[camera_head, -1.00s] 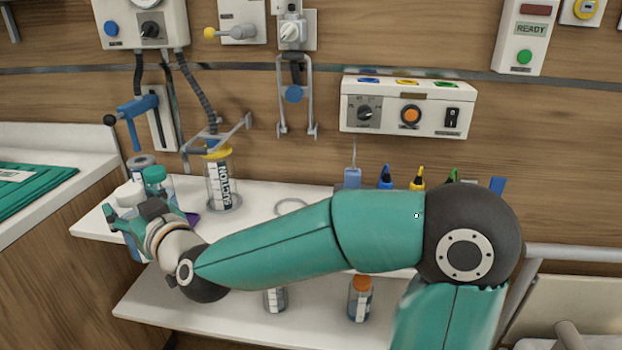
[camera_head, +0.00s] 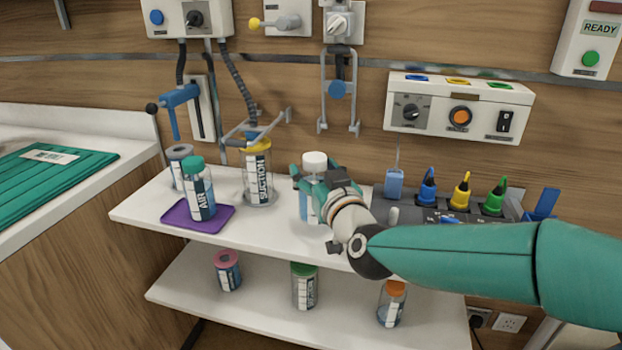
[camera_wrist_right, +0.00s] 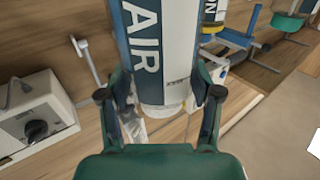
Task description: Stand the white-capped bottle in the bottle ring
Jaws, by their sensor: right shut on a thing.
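My left gripper is not in view.
A teal-capped AIR bottle (camera_head: 198,190) stands on a purple tray (camera_head: 222,218). A yellow-capped SUCTION bottle (camera_head: 258,175) and a grey-capped one (camera_head: 180,165) stand nearby. Several bottles stand on the lower shelf (camera_head: 190,292). A dark holder (camera_head: 420,214) with coloured-topped items is right of my gripper.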

